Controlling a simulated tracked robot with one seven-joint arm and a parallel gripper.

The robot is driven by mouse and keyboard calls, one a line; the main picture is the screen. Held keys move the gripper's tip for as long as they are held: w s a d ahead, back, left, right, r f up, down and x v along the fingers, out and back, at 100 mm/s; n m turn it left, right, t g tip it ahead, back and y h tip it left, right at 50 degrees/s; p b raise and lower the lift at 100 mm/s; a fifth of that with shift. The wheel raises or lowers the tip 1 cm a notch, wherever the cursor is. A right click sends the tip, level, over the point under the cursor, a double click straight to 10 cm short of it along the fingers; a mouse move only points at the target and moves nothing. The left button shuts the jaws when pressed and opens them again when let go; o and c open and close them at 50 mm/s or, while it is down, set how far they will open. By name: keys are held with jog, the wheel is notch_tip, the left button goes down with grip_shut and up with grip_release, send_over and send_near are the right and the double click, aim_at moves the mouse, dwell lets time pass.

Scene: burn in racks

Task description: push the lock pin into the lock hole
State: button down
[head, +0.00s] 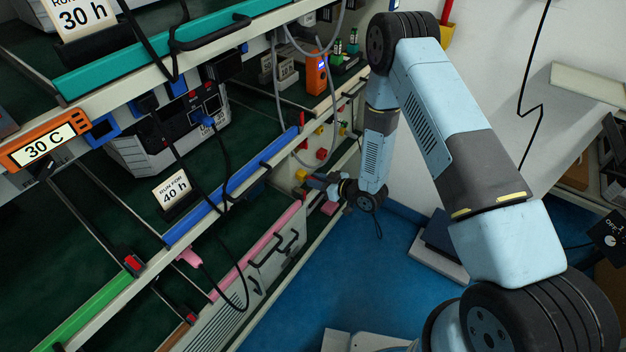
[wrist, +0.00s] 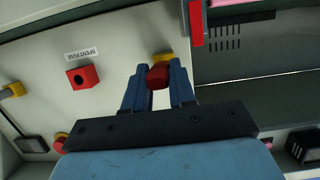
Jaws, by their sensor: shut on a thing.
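In the wrist view my gripper (wrist: 160,78) is shut on a small red piece with a rounded end, which looks like the lock pin (wrist: 158,77). The two blue fingers stand on either side of it. A yellow part (wrist: 162,58) shows just beyond the red piece, against the pale panel; I cannot tell whether the two touch. The lock hole itself is hidden or cannot be made out. In the head view my gripper (head: 322,184) is small, at the right end of the rack's lower level, and what it holds cannot be made out there.
The pale panel (wrist: 115,85) carries a red block (wrist: 83,77) under a "SPENT FUSE" label, and another yellow part (wrist: 17,89). A red bar (wrist: 196,22) stands close right of the fingers. A pink-edged drawer (head: 255,250) with a handle lies left of my arm; blue floor (head: 330,280) is open.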

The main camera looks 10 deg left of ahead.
jog(key=shift+s+d, duration=0.2)
jog(key=shift+d, duration=0.1)
dwell(0.9)
jog(key=shift+d, duration=0.15)
jog(key=shift+s+d, duration=0.35)
jog(key=shift+d, duration=0.4)
jog(key=shift+s+d, duration=0.35)
jog(key=shift+d, duration=0.4)
